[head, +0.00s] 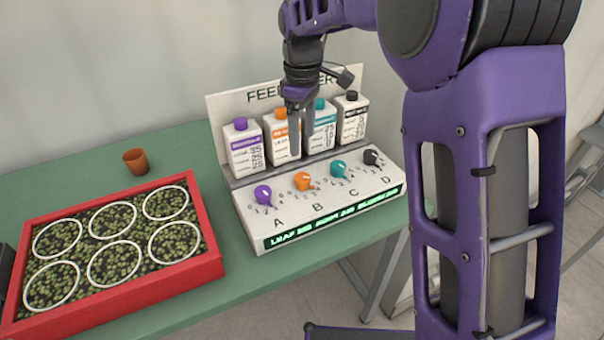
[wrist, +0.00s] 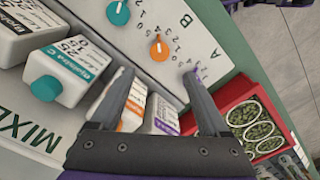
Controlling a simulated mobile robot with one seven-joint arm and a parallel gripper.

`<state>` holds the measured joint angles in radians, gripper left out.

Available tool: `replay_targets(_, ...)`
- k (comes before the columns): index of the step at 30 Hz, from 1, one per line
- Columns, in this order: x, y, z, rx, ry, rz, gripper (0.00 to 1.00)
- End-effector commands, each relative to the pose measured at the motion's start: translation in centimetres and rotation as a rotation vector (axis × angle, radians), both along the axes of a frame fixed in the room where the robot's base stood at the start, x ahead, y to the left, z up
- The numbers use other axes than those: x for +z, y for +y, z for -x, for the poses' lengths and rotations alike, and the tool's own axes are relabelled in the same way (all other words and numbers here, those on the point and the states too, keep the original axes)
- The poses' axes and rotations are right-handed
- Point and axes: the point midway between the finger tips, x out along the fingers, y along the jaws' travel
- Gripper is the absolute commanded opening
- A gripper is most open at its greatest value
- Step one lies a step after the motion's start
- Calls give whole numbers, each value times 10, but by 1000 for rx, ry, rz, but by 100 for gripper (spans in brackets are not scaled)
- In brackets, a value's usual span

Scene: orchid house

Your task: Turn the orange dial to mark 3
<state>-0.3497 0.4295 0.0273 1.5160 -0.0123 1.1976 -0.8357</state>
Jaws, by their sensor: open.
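The orange dial (head: 303,181) is on the sloping white front of the feed mixer (head: 325,205), above the letter B, between the purple dial (head: 263,194) and the teal dial (head: 338,168). Small numbers ring it; I cannot read for sure which mark its pointer meets. My gripper (head: 300,150) is open and empty, fingers pointing down, above and behind the orange dial, in front of the bottles. In the wrist view the orange dial (wrist: 160,47) shows beyond the gap between the fingertips (wrist: 158,78), not touched. The right finger there partly hides the purple dial's place.
Several labelled bottles (head: 244,148) stand behind the dials, close to my fingers. A black dial (head: 371,157) is at the right end. A red tray (head: 215,265) of seedlings and a small terracotta pot (head: 136,161) are on the green table (head: 185,150), left of the mixer.

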Motion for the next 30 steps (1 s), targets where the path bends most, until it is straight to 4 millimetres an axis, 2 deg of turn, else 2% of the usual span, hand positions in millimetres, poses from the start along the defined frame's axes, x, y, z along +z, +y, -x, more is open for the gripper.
replay_targets(1,-15,0,1,0,4,2,79)
replay_targets(6,-52,0,0,-1,3,2,79)
replay_targets(13,-91,0,0,-1,2,2,79)
replay_targets(19,-106,0,0,-1,-1,-1,79)
replay_targets(28,-108,0,0,-1,-1,-1,79)
replay_targets(30,-108,0,0,-1,-1,-1,68)
